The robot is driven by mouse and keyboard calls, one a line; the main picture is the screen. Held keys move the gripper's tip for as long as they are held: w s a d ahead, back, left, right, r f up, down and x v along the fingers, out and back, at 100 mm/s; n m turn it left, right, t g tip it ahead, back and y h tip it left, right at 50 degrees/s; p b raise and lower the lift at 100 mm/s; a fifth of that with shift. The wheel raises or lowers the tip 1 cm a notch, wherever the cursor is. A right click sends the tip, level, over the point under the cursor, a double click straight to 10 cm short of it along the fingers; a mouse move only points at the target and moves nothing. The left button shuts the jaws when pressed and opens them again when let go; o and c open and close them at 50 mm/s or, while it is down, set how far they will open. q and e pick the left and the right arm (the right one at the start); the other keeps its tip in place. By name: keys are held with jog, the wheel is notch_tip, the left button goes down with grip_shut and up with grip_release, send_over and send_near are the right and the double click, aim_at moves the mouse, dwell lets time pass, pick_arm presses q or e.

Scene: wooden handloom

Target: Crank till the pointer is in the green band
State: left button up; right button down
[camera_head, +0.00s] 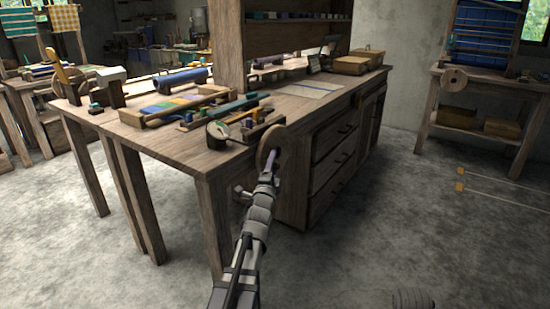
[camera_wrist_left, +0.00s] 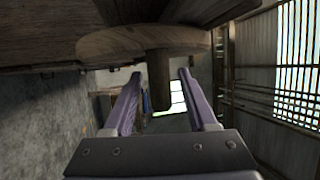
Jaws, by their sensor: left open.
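The wooden crank disc (camera_head: 267,146) stands at the near right corner of the workbench. In the left wrist view the disc (camera_wrist_left: 140,44) spans the top, with a rounded wooden crank peg (camera_wrist_left: 158,82) hanging from it. My left gripper (camera_head: 270,173) is just below the disc. Its fingers (camera_wrist_left: 159,76) are open, one on each side of the peg, with gaps visible on both sides. A round dial (camera_head: 218,130) sits on the bench edge left of the disc; its pointer and green band are too small to tell. My right gripper is out of view.
The workbench (camera_head: 175,145) carries a wooden tray with coloured strips (camera_head: 177,105) and other tools behind the dial. Drawers (camera_head: 332,160) lie right of the disc. The concrete floor in front (camera_head: 370,230) is mostly clear.

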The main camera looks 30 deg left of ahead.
pick_arm(q)
jog(key=shift+x, duration=1.1)
grip_shut()
dwell(0.6)
